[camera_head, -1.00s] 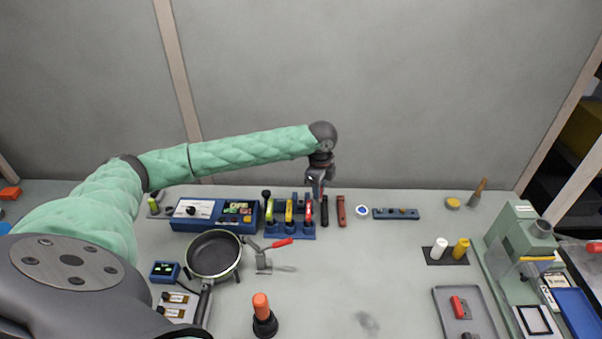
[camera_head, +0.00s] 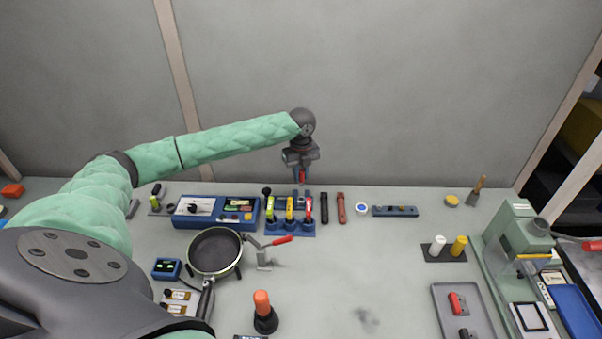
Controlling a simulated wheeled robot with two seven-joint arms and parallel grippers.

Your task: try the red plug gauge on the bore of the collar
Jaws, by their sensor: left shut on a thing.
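My left gripper (camera_head: 302,172) is above the back of the bench, over a blue rack. It is shut on a small red piece that looks like the red plug gauge (camera_head: 302,179); the fingers hide most of it. The blue rack (camera_head: 290,230) holds upright handles, among them a yellow one (camera_head: 289,209) and a red-and-white one (camera_head: 308,209). A white ring with a blue centre (camera_head: 361,209) lies right of the rack; I cannot tell whether it is the collar. My right gripper is not in view.
A black pan (camera_head: 216,251) and a blue control box (camera_head: 214,212) stand left. An orange-topped black post (camera_head: 264,312) is in front. A grey tray (camera_head: 464,313) and a green machine (camera_head: 515,240) stand right. The middle of the bench is mostly clear.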

